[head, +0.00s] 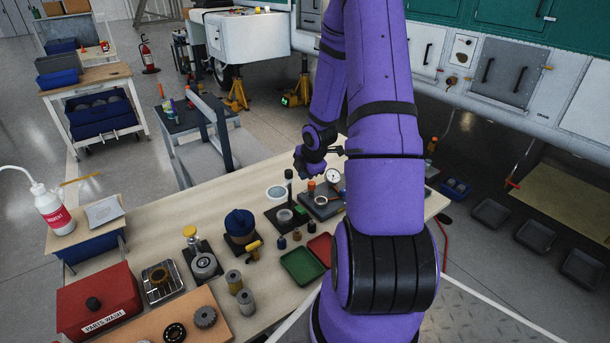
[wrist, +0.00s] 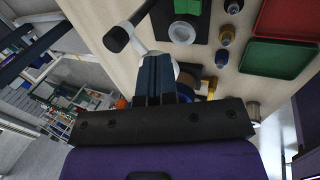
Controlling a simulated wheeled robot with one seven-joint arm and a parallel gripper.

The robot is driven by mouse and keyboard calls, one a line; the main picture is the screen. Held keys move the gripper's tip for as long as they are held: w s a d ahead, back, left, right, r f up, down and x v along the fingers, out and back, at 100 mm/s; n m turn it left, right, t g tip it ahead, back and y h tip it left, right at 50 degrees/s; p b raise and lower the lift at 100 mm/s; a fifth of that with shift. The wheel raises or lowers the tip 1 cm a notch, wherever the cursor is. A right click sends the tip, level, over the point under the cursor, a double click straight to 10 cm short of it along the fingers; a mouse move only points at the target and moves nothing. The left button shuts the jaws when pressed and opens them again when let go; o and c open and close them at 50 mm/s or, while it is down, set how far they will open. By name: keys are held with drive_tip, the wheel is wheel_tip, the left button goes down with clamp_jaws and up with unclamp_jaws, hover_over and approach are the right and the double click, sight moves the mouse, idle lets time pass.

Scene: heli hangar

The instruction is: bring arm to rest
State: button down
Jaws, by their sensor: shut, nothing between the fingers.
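My purple arm reaches up and folds down over the workbench (head: 180,228). My gripper (head: 304,164) hangs above the far part of the bench in the head view, small and partly hidden by my wrist. In the wrist view my gripper (wrist: 158,76) shows its two dark blue fingers together, with nothing between them. A black-knobbed lever (wrist: 117,39) lies just beyond the fingertips in that view; I cannot tell whether they touch it.
A green tray (head: 302,267), a red tray (head: 320,247), small bottles, a dial gauge (head: 332,175) and a black post (head: 289,186) crowd the bench. A red parts washer (head: 100,300) stands front left. A grey cart (head: 200,130) stands behind. The bench's far left has bare surface.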

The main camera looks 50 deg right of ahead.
drive_tip(key=shift+r, duration=0.1)
idle(0.3)
drive_tip(key=s+a+r+m+h, duration=0.1)
drive_tip(key=a+r+m, duration=0.2)
drive_tip(key=a+r, duration=0.35)
drive_tip(key=a+r+m, duration=0.2)
drive_tip(key=a+r, duration=0.1)
drive_tip(key=r, duration=0.7)
drive_tip(key=s+a+r+m+h, duration=0.1)
drive_tip(key=a+r+m, duration=0.3)
drive_tip(key=r, duration=0.5)
drive_tip(key=s+a+r+m+y, duration=0.1)
drive_tip(key=s+a+r+m, duration=0.2)
drive_tip(key=s+a+r, duration=0.2)
drive_tip(key=s+a+r+m+t+y, duration=0.1)
drive_tip(key=s+a+r+m+y, duration=0.1)
drive_tip(key=s+a+r, duration=0.4)
drive_tip(key=s+a+m, duration=0.1)
drive_tip(key=s+a, duration=0.4)
drive_tip(key=s, duration=0.1)
drive_tip(key=shift+s, duration=0.2)
